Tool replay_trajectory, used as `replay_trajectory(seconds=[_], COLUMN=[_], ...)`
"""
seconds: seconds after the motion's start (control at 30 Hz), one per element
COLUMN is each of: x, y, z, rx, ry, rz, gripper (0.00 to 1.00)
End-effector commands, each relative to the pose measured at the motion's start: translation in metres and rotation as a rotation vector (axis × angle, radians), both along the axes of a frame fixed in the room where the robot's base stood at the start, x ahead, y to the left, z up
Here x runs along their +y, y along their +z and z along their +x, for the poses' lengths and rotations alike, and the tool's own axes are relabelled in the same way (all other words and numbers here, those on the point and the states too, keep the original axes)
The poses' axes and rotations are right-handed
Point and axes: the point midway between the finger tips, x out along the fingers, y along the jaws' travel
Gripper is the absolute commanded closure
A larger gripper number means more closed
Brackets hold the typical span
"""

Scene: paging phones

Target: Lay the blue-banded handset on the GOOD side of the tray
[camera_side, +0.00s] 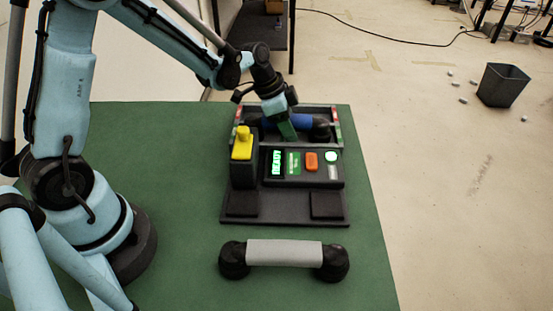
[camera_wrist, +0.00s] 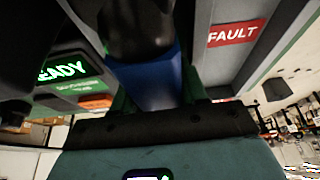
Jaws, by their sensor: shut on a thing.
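The blue-banded handset (camera_side: 302,122) has black ends and lies across the picture at the back of the dark unit in the side view. My gripper (camera_side: 287,129) points down and is shut around its blue band. The wrist view shows the blue band (camera_wrist: 150,82) between the green fingers, with a black end above it. The handset is over or in the tray (camera_side: 318,107), behind the console; I cannot tell whether it touches the floor. A red FAULT label (camera_wrist: 236,33) shows beside it in the wrist view. No GOOD label is readable.
The console has a lit READY display (camera_side: 277,163), an orange button (camera_side: 311,160) and a yellow-topped block (camera_side: 242,145). A grey-banded handset (camera_side: 284,253) lies in front on the green table (camera_side: 190,200). A dark bin (camera_side: 502,86) stands on the floor.

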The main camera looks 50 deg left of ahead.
Motion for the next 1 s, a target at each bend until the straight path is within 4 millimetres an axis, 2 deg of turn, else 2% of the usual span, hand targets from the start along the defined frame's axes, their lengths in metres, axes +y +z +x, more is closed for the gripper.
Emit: replay_trajectory(seconds=[0.3, 0.33, 0.5, 0.77, 1.0], x=[0.0, 0.0, 0.0, 0.002, 0.011], y=[-0.006, -0.006, -0.006, -0.001, 0.028], z=[0.0, 0.0, 0.0, -0.001, -0.01], rx=[0.0, 0.0, 0.0, 0.0, -0.001], ry=[0.0, 0.0, 0.0, 0.001, 0.003], rz=[0.0, 0.0, 0.0, 0.0, 0.001], gripper=[1.0, 0.56, 0.3, 0.28, 0.28])
